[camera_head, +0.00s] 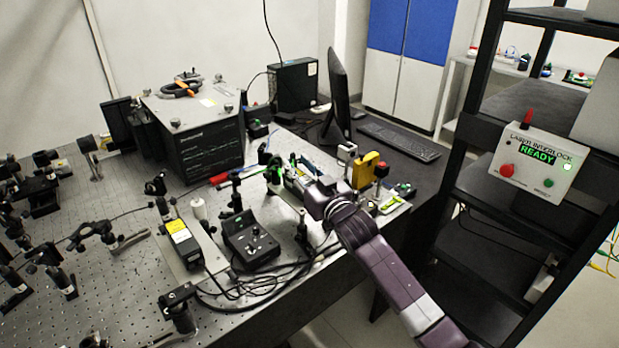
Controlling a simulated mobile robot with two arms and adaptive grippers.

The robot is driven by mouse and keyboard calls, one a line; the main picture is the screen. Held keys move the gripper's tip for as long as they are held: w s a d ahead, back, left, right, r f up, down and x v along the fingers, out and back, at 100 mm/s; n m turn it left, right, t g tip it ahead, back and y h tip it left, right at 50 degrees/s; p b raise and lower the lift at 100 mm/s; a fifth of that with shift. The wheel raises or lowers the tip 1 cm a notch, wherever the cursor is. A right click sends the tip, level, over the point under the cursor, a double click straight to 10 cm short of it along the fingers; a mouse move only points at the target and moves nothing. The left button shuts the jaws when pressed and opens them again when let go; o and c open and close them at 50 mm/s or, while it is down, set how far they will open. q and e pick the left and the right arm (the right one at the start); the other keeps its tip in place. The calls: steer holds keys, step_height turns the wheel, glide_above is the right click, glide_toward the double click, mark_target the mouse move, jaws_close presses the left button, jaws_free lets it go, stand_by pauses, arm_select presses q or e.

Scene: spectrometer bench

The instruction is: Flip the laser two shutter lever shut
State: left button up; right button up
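My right arm reaches in from the lower right. Its gripper (284,183) is over the bench's right part, pointing left at small black and green optics parts. It is too small and cluttered to tell whether its fingers are open or shut, or whether they touch anything. My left gripper is not in view. I cannot pick out the laser two shutter lever for certain; it may be hidden by the gripper. A laser-like box with a yellow label (183,240) lies left of the gripper.
A black control box (250,241) and loose cables lie in front of the gripper. A large black instrument (195,133) stands behind left. A monitor (338,92) and keyboard (400,139) are behind right. The laser interlock panel (538,158) on the right rack reads READY.

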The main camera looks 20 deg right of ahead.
steer(key=s+d, duration=0.1)
steer(key=s, duration=0.9)
steer(key=shift+s+d+f, duration=0.25)
steer(key=shift+s+d, duration=0.1)
steer(key=shift+s, duration=0.05)
